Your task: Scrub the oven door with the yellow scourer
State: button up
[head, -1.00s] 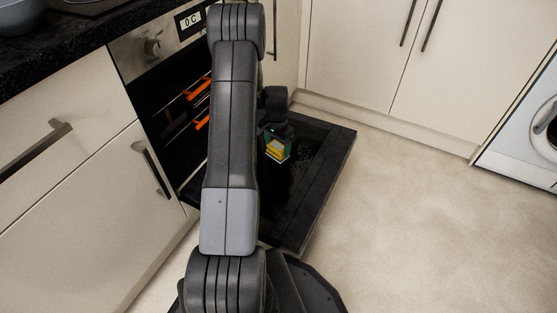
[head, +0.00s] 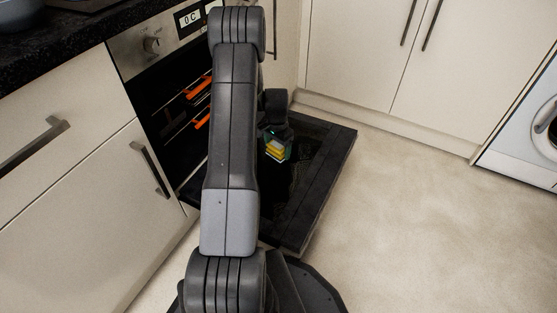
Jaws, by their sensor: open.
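The oven door (head: 322,185) is folded down flat, a dark panel low above the floor. The yellow scourer (head: 276,152) shows as a small yellow block with a pale top, at the end of my gripper (head: 277,148) over the middle of the door. My gripper is open, with the scourer between or just below its fingers; I cannot tell whether they touch. Whether the scourer rests on the door is also unclear. My arm hides the left part of the door and part of the oven opening.
The oven (head: 175,125) stands open at the left with orange-edged racks (head: 199,87) inside. Cream cupboards (head: 365,50) line the back, and a washing machine (head: 540,135) stands at the right. The floor (head: 430,230) to the right of the door is clear.

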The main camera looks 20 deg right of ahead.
jog(key=c, duration=1)
jog(key=shift+r+p, duration=1.55)
jog(key=shift+r, duration=0.95)
